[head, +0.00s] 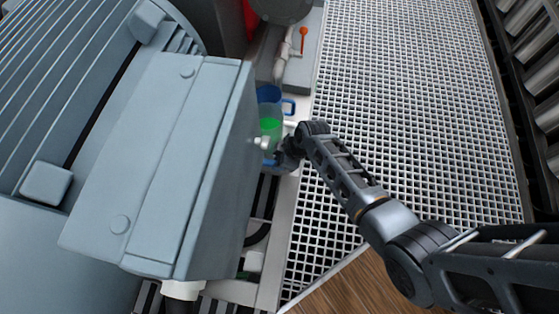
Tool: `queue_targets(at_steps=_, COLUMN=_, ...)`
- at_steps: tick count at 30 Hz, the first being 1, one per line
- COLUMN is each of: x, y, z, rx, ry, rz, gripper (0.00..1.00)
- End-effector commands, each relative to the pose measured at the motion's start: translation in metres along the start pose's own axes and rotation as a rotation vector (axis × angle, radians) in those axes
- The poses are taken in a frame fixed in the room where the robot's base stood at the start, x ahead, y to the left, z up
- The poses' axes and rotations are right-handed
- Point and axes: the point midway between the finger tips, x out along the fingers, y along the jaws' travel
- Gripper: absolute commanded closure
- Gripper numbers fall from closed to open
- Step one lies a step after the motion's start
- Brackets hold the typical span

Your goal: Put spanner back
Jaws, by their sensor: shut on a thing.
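My arm reaches in from the lower right, and my gripper (277,158) is at the narrow gap beside the big grey-blue housing. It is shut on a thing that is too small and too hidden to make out. I cannot pick out a spanner for certain. A small bluish part shows at the fingertips, and I cannot tell whether it is a finger or the held thing. The housing's edge lies just left of the fingers.
A clear jug with green contents (270,127) and a blue rim and handle stands just beyond my gripper. A pipe with an orange lever (303,38) is farther back. The grey-blue housing (160,165) blocks the left. The grating walkway (420,110) on the right is clear beyond my arm.

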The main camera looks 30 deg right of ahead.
Motion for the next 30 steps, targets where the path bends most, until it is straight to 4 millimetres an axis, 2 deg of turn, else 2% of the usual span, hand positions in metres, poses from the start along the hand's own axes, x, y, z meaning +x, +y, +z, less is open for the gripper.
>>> queue_targets(at_steps=10, x=0.003, y=0.001, z=0.001, rx=0.000, ry=0.001, rz=0.002, gripper=1.00)
queue_targets(at_steps=11, x=0.002, y=0.000, z=0.001, rx=0.000, ry=0.001, rz=0.001, gripper=0.73)
queue_targets(at_steps=18, x=0.002, y=0.000, z=0.001, rx=0.000, ry=0.001, rz=0.001, gripper=0.50)
queue_targets(at_steps=26, x=0.001, y=0.000, z=0.000, rx=-0.001, ry=0.001, rz=0.001, gripper=0.50)
queue_targets(at_steps=30, x=-0.009, y=0.001, z=-0.001, rx=-0.001, ry=0.001, rz=0.003, gripper=0.50)
